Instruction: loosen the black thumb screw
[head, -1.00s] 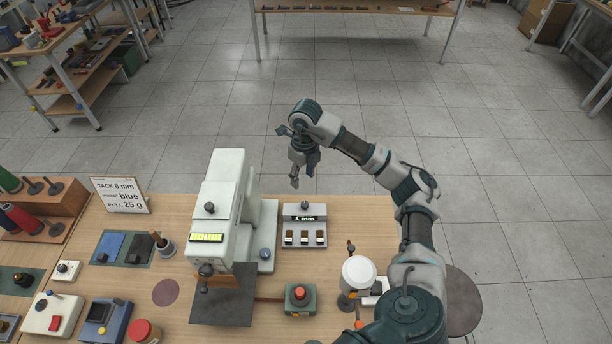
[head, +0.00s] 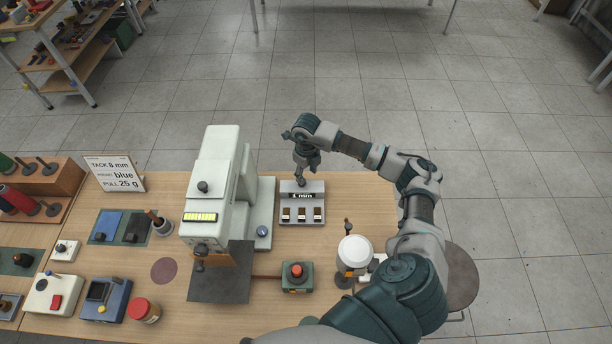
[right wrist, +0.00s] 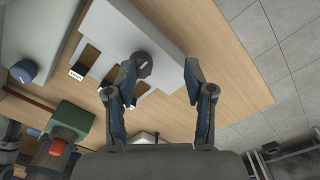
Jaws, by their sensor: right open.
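A dark round knob (right wrist: 143,64), which looks like the black thumb screw, stands on the grey block (right wrist: 165,28) with the small "mm" display. In the head view the block (head: 288,216) sits right of the white machine, and the gripper partly hides the knob. My right gripper (head: 306,172) is above the block's back edge. In the right wrist view its fingers (right wrist: 160,78) are spread and empty; the knob shows beside the left fingertip. I cannot tell whether they touch. My left gripper is not in view.
The white machine (head: 214,165) stands tall just left of the block, with a black knob (head: 203,187) on top. A green box with a red button (head: 296,271) and a white-topped cylinder (head: 355,251) are nearer me. The bench's back edge is close behind the block.

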